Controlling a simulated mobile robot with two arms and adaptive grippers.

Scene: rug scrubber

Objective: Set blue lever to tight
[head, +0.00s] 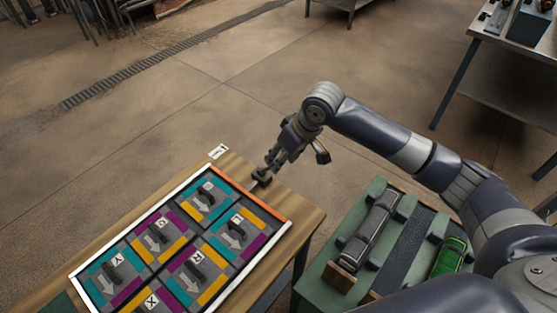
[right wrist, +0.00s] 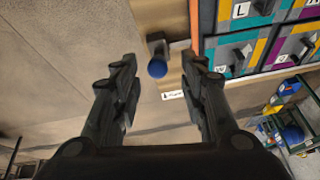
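The blue lever, a dark arm with a round blue knob (right wrist: 157,69), sits on a mount at the table's edge in the right wrist view. In the head view its dark mount (head: 262,179) is at the table's far edge, beside the panel's orange edge; the knob's blue is not clear there. My right gripper (right wrist: 160,88) is open, its fingers on either side of the knob with gaps, and nothing is held. In the head view my right gripper (head: 270,163) points down close to the lever. A small white label (right wrist: 173,95) lies beside it, too small to read. My left gripper is not in view.
A framed panel (head: 180,237) with several lettered grey levers on coloured tiles covers most of the wooden table (head: 307,218). A green stand (head: 311,283) with a dark and a green item is to the right.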

